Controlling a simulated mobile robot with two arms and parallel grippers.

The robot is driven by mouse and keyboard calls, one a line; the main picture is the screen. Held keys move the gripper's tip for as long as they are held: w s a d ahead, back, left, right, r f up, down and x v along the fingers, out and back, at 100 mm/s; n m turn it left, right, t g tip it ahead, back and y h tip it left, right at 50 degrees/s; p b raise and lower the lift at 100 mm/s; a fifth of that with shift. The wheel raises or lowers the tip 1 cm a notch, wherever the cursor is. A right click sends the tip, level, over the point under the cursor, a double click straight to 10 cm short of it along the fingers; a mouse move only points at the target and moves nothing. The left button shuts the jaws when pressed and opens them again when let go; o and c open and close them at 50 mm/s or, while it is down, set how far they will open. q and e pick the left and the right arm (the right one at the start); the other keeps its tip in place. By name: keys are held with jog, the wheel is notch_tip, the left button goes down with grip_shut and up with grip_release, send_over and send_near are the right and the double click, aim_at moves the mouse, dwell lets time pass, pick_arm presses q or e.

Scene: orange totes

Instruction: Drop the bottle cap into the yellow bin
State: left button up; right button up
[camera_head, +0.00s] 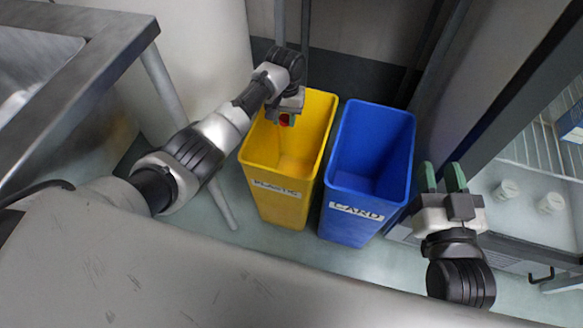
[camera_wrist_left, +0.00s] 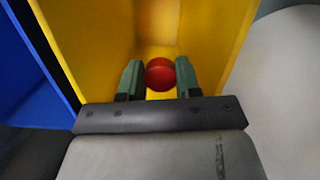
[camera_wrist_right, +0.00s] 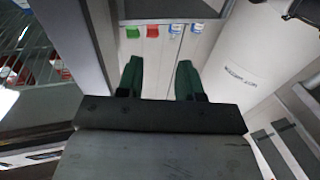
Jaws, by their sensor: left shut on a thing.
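The red bottle cap (camera_wrist_left: 160,74) is held between the green fingers of my left gripper (camera_wrist_left: 160,80). In the head view my left gripper (camera_head: 286,120) is over the open top of the yellow bin (camera_head: 276,201), near its back left part, and the cap (camera_head: 284,121) shows as a small red spot. The yellow bin also fills much of the left wrist view (camera_wrist_left: 112,30). The bin carries a label reading PLASTIC. My right gripper (camera_head: 442,177) is open and empty, to the right of the blue bin. Its parted fingers also show in the right wrist view (camera_wrist_right: 160,82).
A blue bin (camera_head: 352,225) labelled CARD stands just right of the yellow bin. A metal table (camera_head: 112,45) is at the left, with a leg beside the yellow bin. A glass-fronted cabinet with wire shelves (camera_head: 540,150) stands at the right.

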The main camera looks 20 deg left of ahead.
pick_arm(q)
jog(key=shift+f, duration=0.35)
pick_arm(e)
jog(key=shift+s+a+r+t+y, duration=0.15)
jog(key=shift+r+t+y, duration=0.15)
jog(key=shift+r+t, duration=0.9)
pick_arm(q)
jog(key=o, duration=1)
jog(key=shift+c, duration=0.2)
jog(key=shift+r, duration=0.15)
jog(key=shift+r, duration=0.3)
jog(key=r, duration=0.1)
jog(key=r+p, duration=0.1)
jog(key=r, duration=0.1)
jog(key=r+p, duration=0.1)
jog(key=r, duration=0.1)
jog(key=shift+w, duration=0.35)
jog(key=r, duration=0.2)
jog(key=r+p, duration=0.1)
jog(key=shift+w+r, duration=0.2)
jog(key=shift+r, duration=0.2)
jog(key=shift+w+r+p, duration=0.1)
jog(key=shift+r+p, duration=0.25)
jog(key=shift+r, duration=0.15)
pick_arm(e)
jog(key=s+d+f+g+h, duration=0.3)
jog(key=s+f+g, duration=0.2)
jog(key=f+g, duration=0.6)
jog(key=shift+d+f+h, duration=0.2)
jog(key=shift+h, duration=0.1)
